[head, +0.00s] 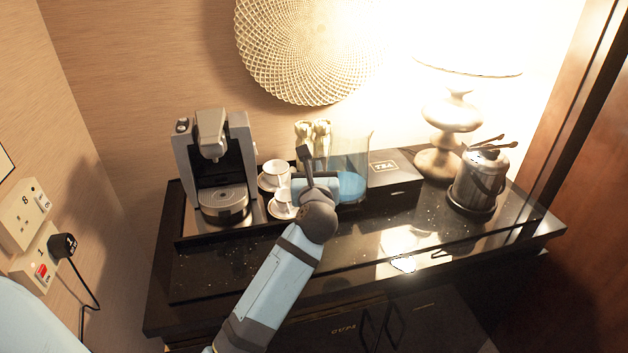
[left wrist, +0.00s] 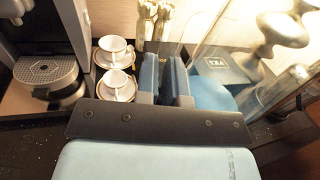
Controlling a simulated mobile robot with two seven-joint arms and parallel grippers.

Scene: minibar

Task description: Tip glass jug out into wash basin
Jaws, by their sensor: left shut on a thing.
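The clear glass jug (head: 350,160) is at the middle back of the black minibar counter, about upright, with blue liquid in its lower part. Its liquid also shows in the left wrist view (left wrist: 212,95), right of the fingers. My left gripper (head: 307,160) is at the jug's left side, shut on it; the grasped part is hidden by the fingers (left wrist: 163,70). I cannot tell whether the jug's base touches the surface. My right gripper and the wash basin are not in view.
A coffee machine (head: 218,165) and two white cups on saucers (head: 275,173) stand left of the jug. Golden-topped bottles (head: 312,135) are behind it. A black box (head: 392,172), lamp (head: 445,115) and ice bucket (head: 480,178) stand to the right. The counter's front (head: 345,265) is mostly clear.

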